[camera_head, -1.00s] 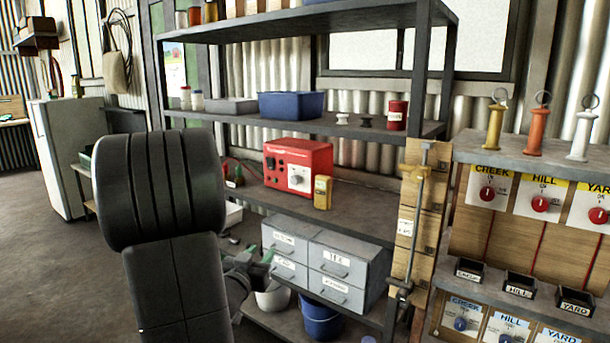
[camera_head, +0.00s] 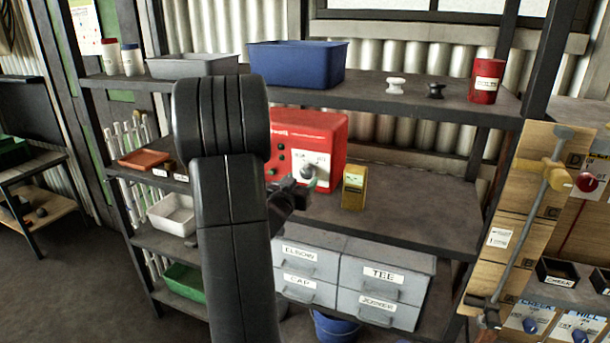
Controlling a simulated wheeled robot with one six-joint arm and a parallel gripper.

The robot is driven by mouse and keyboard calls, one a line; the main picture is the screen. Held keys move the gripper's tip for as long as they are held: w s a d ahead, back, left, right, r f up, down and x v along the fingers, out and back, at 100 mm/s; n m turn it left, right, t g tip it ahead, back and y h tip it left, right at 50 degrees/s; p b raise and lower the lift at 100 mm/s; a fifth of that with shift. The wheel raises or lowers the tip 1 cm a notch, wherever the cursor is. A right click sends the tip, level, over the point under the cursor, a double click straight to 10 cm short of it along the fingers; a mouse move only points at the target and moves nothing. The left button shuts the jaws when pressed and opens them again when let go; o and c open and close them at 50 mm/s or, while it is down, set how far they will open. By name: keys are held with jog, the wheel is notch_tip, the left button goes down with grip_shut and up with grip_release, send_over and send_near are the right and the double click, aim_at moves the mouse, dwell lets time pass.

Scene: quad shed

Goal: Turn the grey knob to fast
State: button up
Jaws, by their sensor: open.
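The grey knob (camera_head: 307,171) is on the white front plate of a red box (camera_head: 322,129) on the middle shelf. Small lettering shows above the knob, too small to read surely. My gripper (camera_head: 300,190) shows past the right side of my arm, just in front of and below the knob. It is open. I cannot tell whether it touches the knob. My arm hides the left part of the red box.
A yellow device (camera_head: 354,187) stands right of the red box. Labelled grey drawers (camera_head: 379,276) sit below. A blue bin (camera_head: 297,66) rests on the shelf above. The middle shelf (camera_head: 420,216) is bare to the right.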

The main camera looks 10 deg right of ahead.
aim_at(305, 175)
jog(key=shift+x, duration=2.05)
jog(key=shift+r, duration=0.1)
jog(key=c, duration=1)
